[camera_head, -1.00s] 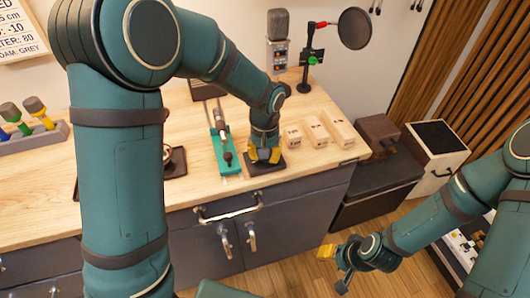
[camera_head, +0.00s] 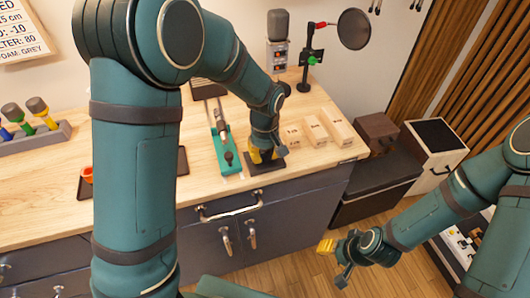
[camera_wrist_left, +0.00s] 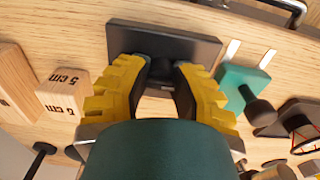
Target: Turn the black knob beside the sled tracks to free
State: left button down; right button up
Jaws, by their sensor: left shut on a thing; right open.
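A black plate (camera_head: 266,168) lies on the wooden bench, just right of the teal sled and its rails (camera_head: 221,140). My left gripper (camera_head: 263,156) points down over this plate. In the left wrist view, its yellow fingers (camera_wrist_left: 158,80) are closed on a dark part at the black plate (camera_wrist_left: 200,46); this appears to be the black knob, mostly hidden between the fingers. The knob's pointer and any markings cannot be seen. The teal sled block (camera_wrist_left: 240,82) lies right of the fingers. My right gripper (camera_head: 335,262) is open and empty, low in front of the bench.
Wooden blocks (camera_head: 316,132) stand close right of the left gripper. A microphone (camera_head: 278,25) and a stand with a round filter (camera_head: 354,29) are behind. A tool rack (camera_head: 40,132) is at far left. Drawer handles (camera_head: 230,208) line the bench front.

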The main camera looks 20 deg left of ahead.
aim_at(265, 153)
dwell(0.3)
pick_arm(q)
jog(key=c, duration=0.7)
grip_release()
jog(key=shift+c, duration=0.2)
notch_tip(265, 153, up, 12)
